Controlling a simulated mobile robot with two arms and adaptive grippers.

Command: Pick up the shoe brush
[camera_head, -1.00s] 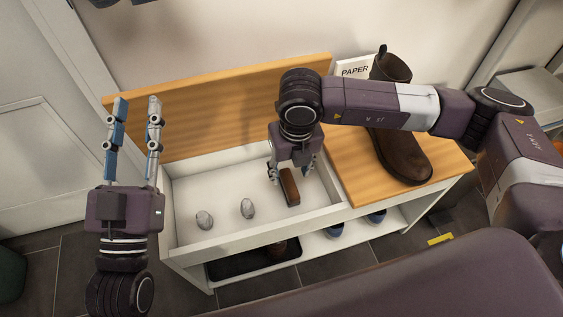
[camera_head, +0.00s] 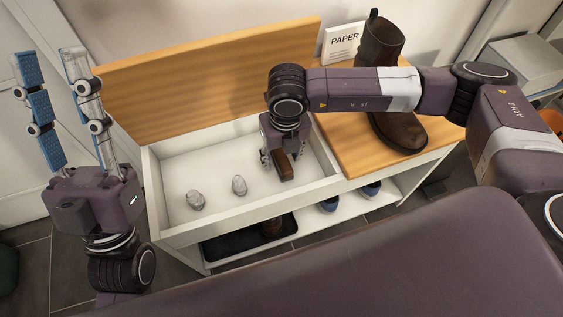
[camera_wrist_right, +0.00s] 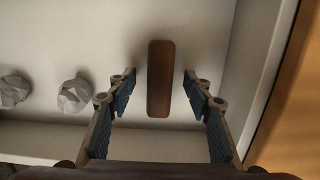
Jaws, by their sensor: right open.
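The shoe brush (camera_head: 284,164) is a brown, oblong block lying in the white open compartment of the bench. In the right wrist view the brush (camera_wrist_right: 160,78) stands upright in the picture, with its near part between my right gripper's fingertips. My right gripper (camera_wrist_right: 157,90) is open, with a gap on either side of the brush. In the head view my right gripper (camera_head: 280,158) points down over the brush and hides part of it. My left gripper (camera_head: 52,72) is open and empty, raised at the left, away from the bench.
Two grey crumpled lumps (camera_head: 196,200) (camera_head: 239,185) lie left of the brush. The compartment's front wall (camera_head: 250,209) is close by. A raised wooden lid (camera_head: 200,80) stands behind. A brown boot (camera_head: 400,130) and a PAPER sign (camera_head: 343,42) stand on the wooden top at right.

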